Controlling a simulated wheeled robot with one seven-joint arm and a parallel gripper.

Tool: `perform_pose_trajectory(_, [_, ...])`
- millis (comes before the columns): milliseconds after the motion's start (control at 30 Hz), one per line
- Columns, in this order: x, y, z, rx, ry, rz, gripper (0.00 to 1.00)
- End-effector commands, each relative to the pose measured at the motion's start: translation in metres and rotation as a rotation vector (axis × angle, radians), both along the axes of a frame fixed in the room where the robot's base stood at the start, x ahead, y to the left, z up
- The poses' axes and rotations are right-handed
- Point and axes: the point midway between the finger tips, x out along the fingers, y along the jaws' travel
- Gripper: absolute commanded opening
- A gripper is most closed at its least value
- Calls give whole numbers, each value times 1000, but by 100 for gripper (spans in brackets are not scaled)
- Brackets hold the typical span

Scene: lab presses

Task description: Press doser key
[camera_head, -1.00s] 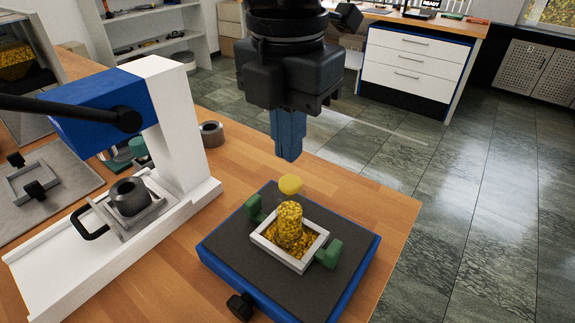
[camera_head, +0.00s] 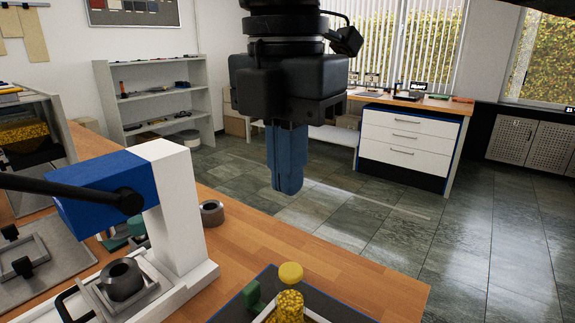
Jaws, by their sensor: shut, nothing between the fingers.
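My gripper (camera_head: 287,188) hangs upper middle with its blue fingers pointing down and closed together, holding nothing. Its tips are apart from everything below. Beneath it, at the bottom edge, is a dark-topped plate (camera_head: 340,311) with a green clamp (camera_head: 252,295) and yellow granules (camera_head: 289,305). A round yellow disc (camera_head: 290,273) shows just above the granules; I cannot tell what holds it. The front of this plate is cut off by the picture. A glass-walled box with yellow granules (camera_head: 26,133) stands at the far left. I cannot make out which part is the doser key.
A white and blue press (camera_head: 182,210) with a black lever (camera_head: 62,188) stands left on the wooden table (camera_head: 350,276). A dark metal ring (camera_head: 212,212) lies behind it. Shelves (camera_head: 160,125) and a white drawer cabinet (camera_head: 408,142) stand at the back.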

Motion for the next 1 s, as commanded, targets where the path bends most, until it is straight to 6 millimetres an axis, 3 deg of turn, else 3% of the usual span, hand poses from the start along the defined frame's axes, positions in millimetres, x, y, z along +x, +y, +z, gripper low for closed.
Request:
perform_pose_trajectory(333, [0, 0, 1, 1, 2, 0, 0])
perform_pose_trajectory(700, [10, -9, 21, 40, 48, 2, 0])
perform_pose_trajectory(1000, [13, -13, 20, 46, 58, 0, 0])
